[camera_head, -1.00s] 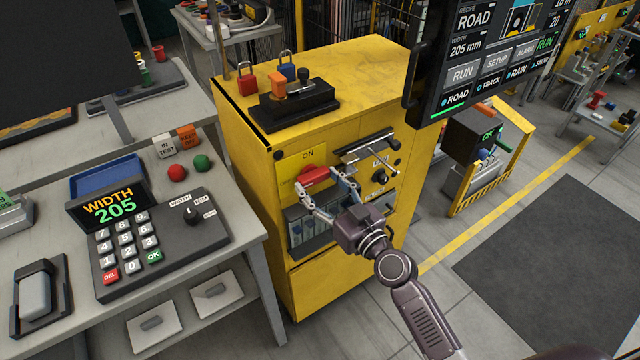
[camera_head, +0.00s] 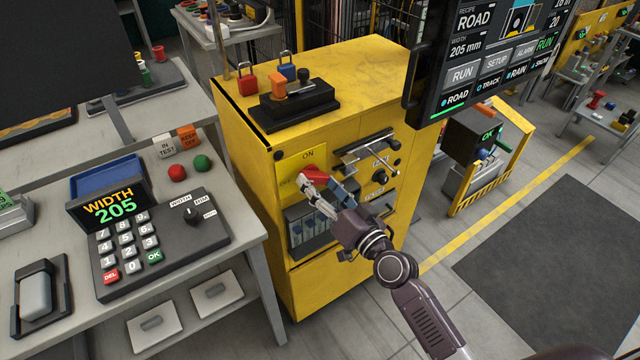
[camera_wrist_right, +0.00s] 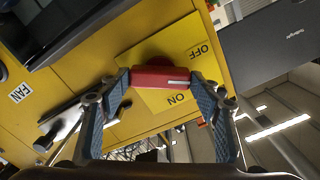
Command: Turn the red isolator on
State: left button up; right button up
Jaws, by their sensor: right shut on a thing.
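The red isolator handle (camera_head: 314,173) sits on a yellow plate (camera_head: 291,162) on the front of the yellow cabinet. The plate reads ON at the top and OFF at the left. My right gripper (camera_head: 317,177) is at the handle and partly hides it. In the right wrist view, the fingers of the gripper (camera_wrist_right: 160,79) are shut on the two ends of the red handle (camera_wrist_right: 158,72). The white mark on the handle points to the right there, between the OFF and ON labels. My left gripper is not in view.
The yellow cabinet (camera_head: 350,75) carries a red padlock (camera_head: 247,80) and a blue padlock (camera_head: 287,67) on top. A black lever (camera_head: 365,148) and knob lie right of the isolator. A desk with a keypad (camera_head: 130,245) stands left. A screen (camera_head: 490,60) overhangs at the right.

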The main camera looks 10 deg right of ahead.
jog(key=m, duration=0.5)
jog(key=shift+m, duration=0.4)
jog(key=m, duration=0.5)
jog(key=shift+m+p, duration=0.3)
jog(key=shift+m, duration=0.1)
jog(key=o, duration=1.2)
jog(key=shift+c, duration=0.2)
jog(key=v, duration=1.2)
